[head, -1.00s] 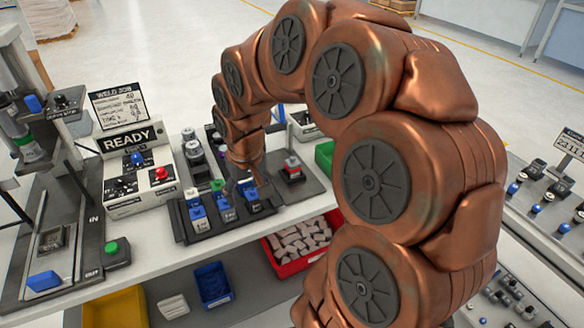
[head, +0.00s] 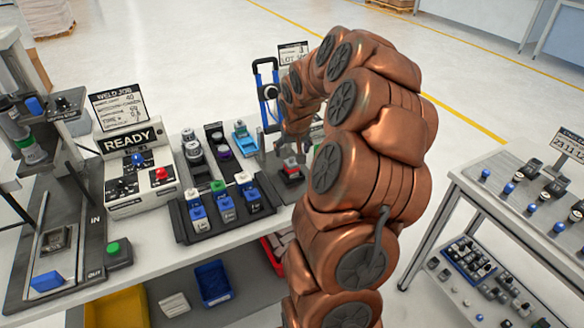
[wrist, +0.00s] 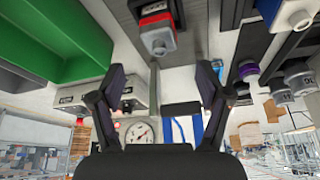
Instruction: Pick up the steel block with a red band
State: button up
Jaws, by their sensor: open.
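The steel block with a red band (head: 291,168) stands on a dark grey plate at the right part of the workbench. It also shows at the top middle of the wrist view (wrist: 158,35), its red band clear against the grey metal. My gripper (head: 281,146) is just behind and above the block in the head view. In the wrist view my gripper (wrist: 160,85) has its two dark fingers spread wide with nothing between them. The block lies beyond the fingertips, apart from them. My arm hides part of the bench to the right.
A dark tray (head: 242,212) with several blue-based blocks stands left of the block. Further fixtures, one with a purple part (head: 223,152), stand behind. A green bin (wrist: 45,45) and a dial gauge (wrist: 139,132) show in the wrist view. A blue-framed stand (head: 268,92) is at the back.

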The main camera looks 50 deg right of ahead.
aim_at(292, 159)
jog(key=shift+w+f+p, duration=0.1)
jog(key=shift+f+p, duration=0.55)
jog(key=shift+f, duration=0.25)
jog(key=shift+p+x, duration=0.75)
jog(key=shift+x, duration=1.1)
jog(key=shift+c, duration=0.3)
grip_shut()
